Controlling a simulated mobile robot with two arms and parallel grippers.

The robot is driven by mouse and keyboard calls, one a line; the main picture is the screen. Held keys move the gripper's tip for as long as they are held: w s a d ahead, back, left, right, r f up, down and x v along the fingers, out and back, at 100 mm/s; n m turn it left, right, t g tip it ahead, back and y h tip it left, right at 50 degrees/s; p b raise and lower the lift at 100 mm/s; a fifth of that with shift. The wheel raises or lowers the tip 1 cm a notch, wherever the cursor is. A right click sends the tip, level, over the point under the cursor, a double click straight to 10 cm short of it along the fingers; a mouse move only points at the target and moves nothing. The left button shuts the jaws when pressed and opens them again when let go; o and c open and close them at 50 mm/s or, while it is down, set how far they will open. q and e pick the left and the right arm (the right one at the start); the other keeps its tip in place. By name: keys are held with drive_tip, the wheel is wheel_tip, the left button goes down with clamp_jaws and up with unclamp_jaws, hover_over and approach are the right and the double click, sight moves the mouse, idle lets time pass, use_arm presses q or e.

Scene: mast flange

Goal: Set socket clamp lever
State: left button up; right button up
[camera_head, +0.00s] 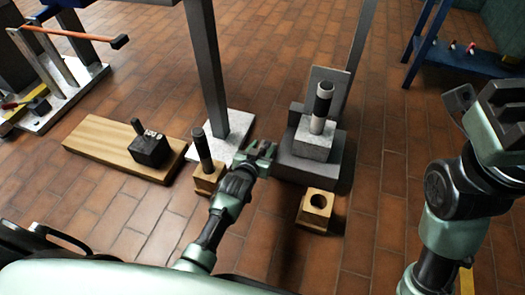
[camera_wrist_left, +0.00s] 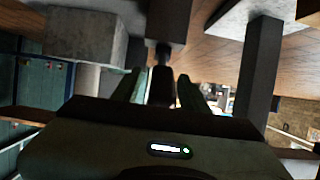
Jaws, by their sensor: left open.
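A grey stepped block (camera_head: 312,140) stands at centre right, holding an upright black-and-white banded post (camera_head: 322,105) in a light collar. My left gripper (camera_head: 262,150) is open beside the left face of this block. In the left wrist view, a dark lever-like stub (camera_wrist_left: 163,84) hangs from a dark block (camera_wrist_left: 167,20), between the open fingers (camera_wrist_left: 161,76). I cannot tell whether the fingers touch it. In the head view the gripper hides that spot. My right gripper (camera_head: 503,112) is raised at the right edge; its finger opening is unclear.
A wooden block with a dark post (camera_head: 203,150) stands left of my left gripper. A wooden block with a round hole (camera_head: 315,208) sits in front of the grey block. A wooden board (camera_head: 105,145) bears a dark block (camera_head: 150,150). A grey upright (camera_head: 207,70) rises behind.

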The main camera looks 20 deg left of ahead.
use_arm(q)
drive_tip(key=shift+c, duration=0.3)
clamp_jaws()
idle(1.2)
